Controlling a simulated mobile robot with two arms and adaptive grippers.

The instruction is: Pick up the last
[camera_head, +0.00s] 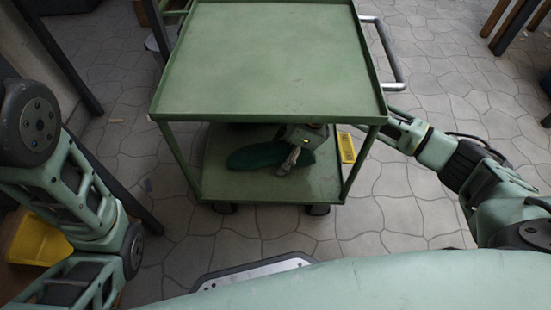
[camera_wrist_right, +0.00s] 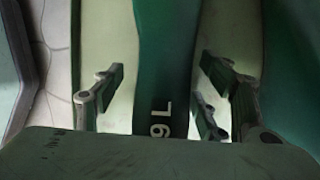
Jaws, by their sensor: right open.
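A dark green last (camera_head: 252,157) lies on the lower shelf of the green cart, partly hidden by my right gripper. In the right wrist view the green last (camera_wrist_right: 165,65) runs up the middle, with a pale number and letter marking at its near end. My right gripper (camera_head: 289,163) reaches in under the cart's top from the right. It is open; in the right wrist view its fingers (camera_wrist_right: 162,92) stand on both sides of the last, with gaps visible. My left arm shows at the left, but its gripper is out of view.
The cart's top tray (camera_head: 265,60) is empty and overhangs the lower shelf (camera_head: 265,187). Another dark green shape (camera_wrist_right: 290,60) is beside the right finger. A yellow item (camera_head: 347,148) is at the shelf's right; a yellow bin (camera_head: 38,242) is at left.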

